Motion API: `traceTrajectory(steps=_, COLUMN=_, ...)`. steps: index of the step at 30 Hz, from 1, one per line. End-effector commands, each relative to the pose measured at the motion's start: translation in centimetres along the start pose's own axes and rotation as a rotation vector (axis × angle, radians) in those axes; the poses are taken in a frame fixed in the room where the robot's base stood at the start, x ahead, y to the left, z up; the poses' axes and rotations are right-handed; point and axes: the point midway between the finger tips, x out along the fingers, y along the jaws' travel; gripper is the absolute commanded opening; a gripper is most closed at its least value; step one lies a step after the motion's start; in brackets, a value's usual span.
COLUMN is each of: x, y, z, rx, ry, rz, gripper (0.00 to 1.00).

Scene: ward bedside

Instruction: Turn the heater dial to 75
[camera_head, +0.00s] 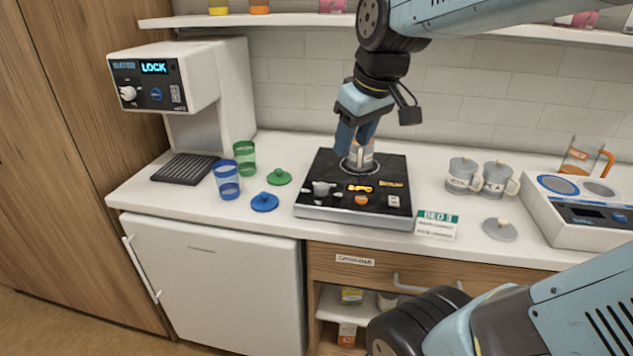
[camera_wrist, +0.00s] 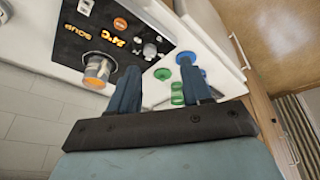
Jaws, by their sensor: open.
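The heater is a flat black-topped unit (camera_head: 335,212) on the counter. Its grey dial (camera_head: 321,189) sits at the front left of its top and also shows in the wrist view (camera_wrist: 150,50). The orange display (camera_wrist: 115,38) beside the dial appears to read 24°C. A grey and orange cup (camera_head: 362,160) stands on the heater's round plate. My gripper (camera_head: 354,146) is above the back of the heater, overlapping the cup in the head view. In the wrist view, its fingers (camera_wrist: 160,66) are apart and empty, with the cup outside them to the left. The dial lies beyond the fingertips.
Green (camera_head: 245,158) and blue (camera_head: 227,180) cups and their lids stand left of the heater. A small card (camera_head: 437,224), grey mugs (camera_head: 463,174) and a white appliance (camera_head: 585,215) are to the right. A dispenser (camera_head: 180,80) showing LOCK stands at the left.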

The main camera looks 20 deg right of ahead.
Motion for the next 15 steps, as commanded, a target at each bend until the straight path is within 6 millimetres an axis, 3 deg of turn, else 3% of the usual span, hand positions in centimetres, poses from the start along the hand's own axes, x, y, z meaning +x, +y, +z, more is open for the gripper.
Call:
traceTrajectory(steps=5, x=2.0, y=1.5, z=-3.3, rx=-0.209, ry=-0.073, rz=-0.054, gripper=0.65)
traceTrajectory(steps=15, x=7.0, y=3.9, z=-9.0, rx=-0.608, ry=-0.198, rz=-0.148, gripper=0.65)
